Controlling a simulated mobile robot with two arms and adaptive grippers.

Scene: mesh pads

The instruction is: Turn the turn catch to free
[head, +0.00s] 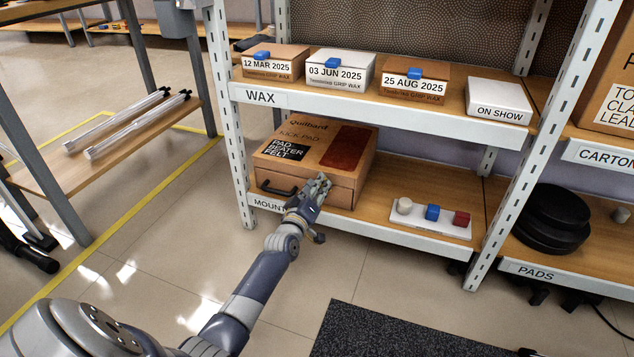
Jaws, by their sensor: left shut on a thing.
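A brown cardboard-coloured case (306,150), labelled as a kick pad with beater felt, sits on the lower shelf. A black handle (279,188) is on the left part of its front. My left gripper (323,183) is at the right part of the case's front, shut on the turn catch there. The fingers cover the catch, so its angle cannot be told. The case's lid looks closed. My right gripper is not in view.
The lower shelf (385,195) has a white tray (420,223) with white, blue and red pieces to the right of the case. The shelf above (375,108) holds several wax boxes. Black round pads (553,218) lie farther right. A dark mat (390,335) lies on the floor.

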